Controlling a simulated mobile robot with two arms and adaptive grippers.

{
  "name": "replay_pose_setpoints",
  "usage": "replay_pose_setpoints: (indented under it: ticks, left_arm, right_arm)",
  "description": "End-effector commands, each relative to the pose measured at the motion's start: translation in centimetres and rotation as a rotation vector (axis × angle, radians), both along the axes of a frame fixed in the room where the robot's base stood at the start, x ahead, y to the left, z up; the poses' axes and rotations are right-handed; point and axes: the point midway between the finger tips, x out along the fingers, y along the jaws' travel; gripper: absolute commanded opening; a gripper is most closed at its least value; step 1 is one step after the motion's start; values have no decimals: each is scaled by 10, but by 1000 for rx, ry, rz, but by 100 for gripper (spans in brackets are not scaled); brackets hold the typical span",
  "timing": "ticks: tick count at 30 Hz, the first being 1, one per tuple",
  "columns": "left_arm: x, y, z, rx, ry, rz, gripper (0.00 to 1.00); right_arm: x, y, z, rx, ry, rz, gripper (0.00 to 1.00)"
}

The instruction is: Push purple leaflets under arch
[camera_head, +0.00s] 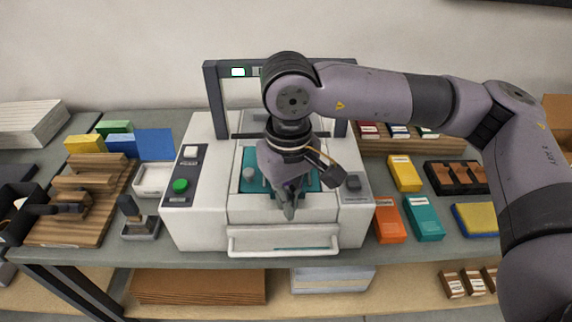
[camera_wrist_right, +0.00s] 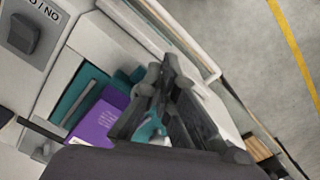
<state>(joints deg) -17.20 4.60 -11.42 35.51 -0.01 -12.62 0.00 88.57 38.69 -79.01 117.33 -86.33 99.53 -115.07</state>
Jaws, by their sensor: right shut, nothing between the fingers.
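The purple leaflets (camera_wrist_right: 97,123) show in the right wrist view as a stack with a pale label, on the teal bed (camera_wrist_right: 76,98) of the white machine. In the head view my right arm and gripper hide them. The dark arch (camera_head: 214,98) stands across the back of the machine (camera_head: 207,222), with a lit green-edged panel on its top bar. My right gripper (camera_head: 289,203) is shut and empty, pointing down over the front part of the teal bed. In the right wrist view its fingers (camera_wrist_right: 160,82) overlap the leaflets; I cannot tell whether they touch. My left gripper is not in view.
A green button (camera_head: 180,186) and a dark knob (camera_head: 353,183) flank the bed. A white front handle (camera_head: 283,250) juts forward. Orange (camera_head: 390,222), teal (camera_head: 424,218) and yellow (camera_head: 404,173) packs lie right. A wooden rack (camera_head: 62,218) and white tray (camera_head: 153,180) stand left.

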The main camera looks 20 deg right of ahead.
Motion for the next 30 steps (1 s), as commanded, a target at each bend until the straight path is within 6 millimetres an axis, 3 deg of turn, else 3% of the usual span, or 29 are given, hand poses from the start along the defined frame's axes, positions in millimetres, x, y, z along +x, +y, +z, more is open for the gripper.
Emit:
replay_pose_setpoints:
  ticks: [30]
  left_arm:
    - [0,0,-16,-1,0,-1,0]
  right_arm:
    - [60,-17,0,1,-2,-1,0]
